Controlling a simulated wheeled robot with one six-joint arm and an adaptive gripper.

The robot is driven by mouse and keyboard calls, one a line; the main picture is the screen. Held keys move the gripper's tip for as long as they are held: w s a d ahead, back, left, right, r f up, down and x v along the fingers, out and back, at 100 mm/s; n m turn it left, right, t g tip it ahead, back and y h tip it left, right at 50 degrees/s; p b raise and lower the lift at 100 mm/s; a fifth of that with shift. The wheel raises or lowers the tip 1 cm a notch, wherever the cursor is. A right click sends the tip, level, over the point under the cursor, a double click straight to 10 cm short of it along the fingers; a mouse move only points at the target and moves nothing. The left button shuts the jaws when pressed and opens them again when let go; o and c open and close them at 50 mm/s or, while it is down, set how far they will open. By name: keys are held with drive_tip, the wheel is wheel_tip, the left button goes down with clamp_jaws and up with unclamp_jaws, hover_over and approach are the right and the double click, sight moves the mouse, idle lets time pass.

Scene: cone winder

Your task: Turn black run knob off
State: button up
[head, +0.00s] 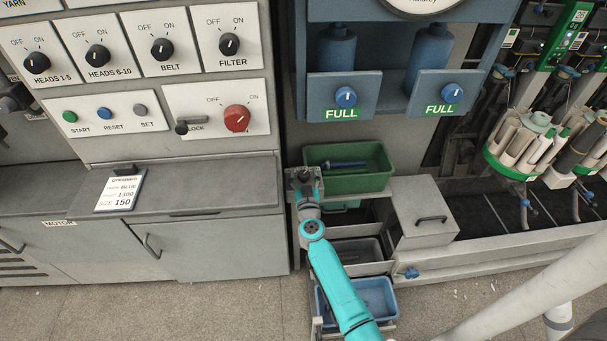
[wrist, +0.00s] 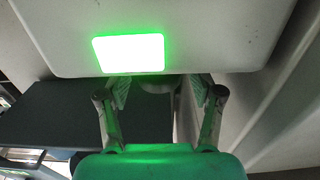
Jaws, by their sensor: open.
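My gripper (wrist: 161,92) is open in the wrist view, its two fingers apart below the lower edge of a pale housing (wrist: 220,35). A bright green lit rectangle (wrist: 128,53) is on that housing. A rounded grey shape shows partly between the fingertips; I cannot tell what it is. No knob labelled RUN is readable. In the head view, black knobs are HEADS 1-5 (head: 37,62), HEADS 6-10 (head: 97,55), BELT (head: 162,49) and FILTER (head: 229,44). My arm reaches up beside the green bin; its fingers cannot be made out there.
The green bin (head: 350,181) is right of my arm's end, with a blue bin (head: 376,293) below. A red knob (head: 236,118) and a lock lever (head: 183,127) are on the left panel. A grey counter (head: 215,185) holds a card (head: 120,192).

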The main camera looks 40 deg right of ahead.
drive_tip(key=shift+w+d, duration=0.2)
drive_tip(key=shift+w, duration=0.1)
drive_tip(key=c, duration=1.1)
